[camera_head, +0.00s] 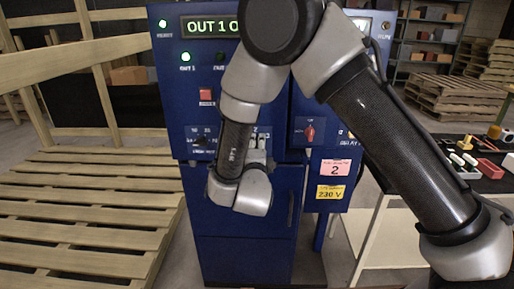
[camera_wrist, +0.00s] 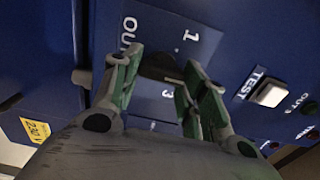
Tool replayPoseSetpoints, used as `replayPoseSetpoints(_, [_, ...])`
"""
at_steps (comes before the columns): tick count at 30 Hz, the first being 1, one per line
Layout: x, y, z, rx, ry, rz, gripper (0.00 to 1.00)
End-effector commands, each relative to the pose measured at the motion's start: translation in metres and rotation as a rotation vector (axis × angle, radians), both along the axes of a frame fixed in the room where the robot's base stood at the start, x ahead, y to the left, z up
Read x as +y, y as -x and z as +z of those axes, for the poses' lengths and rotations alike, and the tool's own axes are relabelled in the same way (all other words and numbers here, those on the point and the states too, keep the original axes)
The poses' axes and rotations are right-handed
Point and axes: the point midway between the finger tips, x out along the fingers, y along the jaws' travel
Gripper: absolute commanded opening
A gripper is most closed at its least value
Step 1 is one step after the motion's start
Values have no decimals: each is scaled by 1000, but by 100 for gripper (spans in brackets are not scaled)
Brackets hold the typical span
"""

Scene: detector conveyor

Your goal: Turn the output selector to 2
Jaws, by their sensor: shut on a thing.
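The output selector (camera_wrist: 158,67) is a dark knob on a blue plate, which carries the figures 1 and 3 and a partly hidden word starting "OU". My gripper (camera_wrist: 160,72) has its two green-padded fingers on either side of the knob and is shut on it. The fingers hide part of the plate, and I cannot tell exactly where the knob points. In the head view, my arm hides the selector.
A white TEST button (camera_wrist: 270,95) sits right of the plate in the wrist view. A red switch (camera_head: 310,132) is on the cabinet right of my wrist. Wooden pallets (camera_head: 80,215) stand on the left. A table (camera_head: 492,184) with small coloured parts is on the right.

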Motion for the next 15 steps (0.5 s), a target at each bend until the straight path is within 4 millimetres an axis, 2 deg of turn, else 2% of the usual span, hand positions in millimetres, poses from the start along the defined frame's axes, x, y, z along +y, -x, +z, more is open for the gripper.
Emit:
replayPoseSetpoints(7, [-1, 1, -2, 4, 4, -1, 19])
replayPoseSetpoints(8, [-1, 1, -2, 4, 4, -1, 48])
replayPoseSetpoints(9, [-1, 1, -2, 4, 4, -1, 55])
replayPoseSetpoints(11, [-1, 1, -2, 4, 4, -1, 64])
replayPoseSetpoints(15, [0, 0, -1, 3, 3, -1, 64])
